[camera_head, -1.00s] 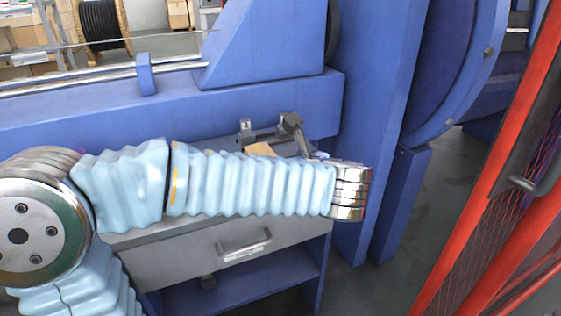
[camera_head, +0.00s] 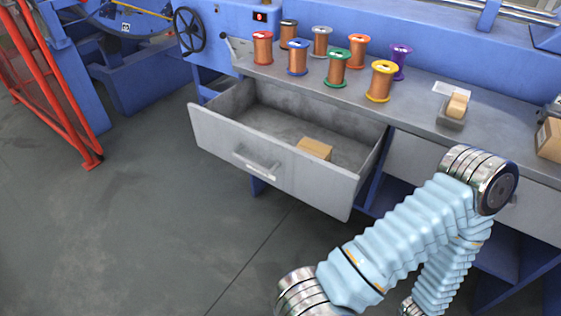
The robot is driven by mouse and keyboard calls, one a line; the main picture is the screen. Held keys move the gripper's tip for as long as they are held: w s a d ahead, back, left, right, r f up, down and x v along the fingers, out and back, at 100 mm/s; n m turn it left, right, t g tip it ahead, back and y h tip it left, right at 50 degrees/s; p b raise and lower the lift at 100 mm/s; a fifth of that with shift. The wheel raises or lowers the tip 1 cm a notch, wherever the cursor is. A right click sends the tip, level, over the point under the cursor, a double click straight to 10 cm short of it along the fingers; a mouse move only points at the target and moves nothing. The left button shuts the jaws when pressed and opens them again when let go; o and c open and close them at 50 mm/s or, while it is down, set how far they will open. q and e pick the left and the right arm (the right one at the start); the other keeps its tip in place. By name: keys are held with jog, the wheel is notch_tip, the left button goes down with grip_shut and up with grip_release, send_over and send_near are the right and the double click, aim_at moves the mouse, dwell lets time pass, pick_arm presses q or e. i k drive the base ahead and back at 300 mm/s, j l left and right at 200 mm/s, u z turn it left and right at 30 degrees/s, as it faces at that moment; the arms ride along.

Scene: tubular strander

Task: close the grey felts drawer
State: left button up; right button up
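The grey drawer (camera_head: 310,184) under the workbench is pulled out, and its open top shows a grey inside. A bar handle (camera_head: 255,165) is on its front. A small brown cardboard box (camera_head: 315,149) lies inside it. No label on the drawer is readable. One of my arms, in pale blue ribbed sleeves, fills the lower right, to the right of the drawer and apart from its front. Neither gripper shows in the head view.
Several spools, including a yellow one (camera_head: 382,81), stand on the grey benchtop (camera_head: 420,108). Another grey drawer front (camera_head: 412,163) is shut to the right, partly behind my arm. A red mesh guard (camera_head: 62,105) stands at far left. The floor (camera_head: 130,220) before the drawer is clear.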

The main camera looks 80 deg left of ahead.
aim_at(256, 125)
jog(key=l+u, duration=0.1)
jog(key=u, duration=2.9)
jog(key=l, duration=0.1)
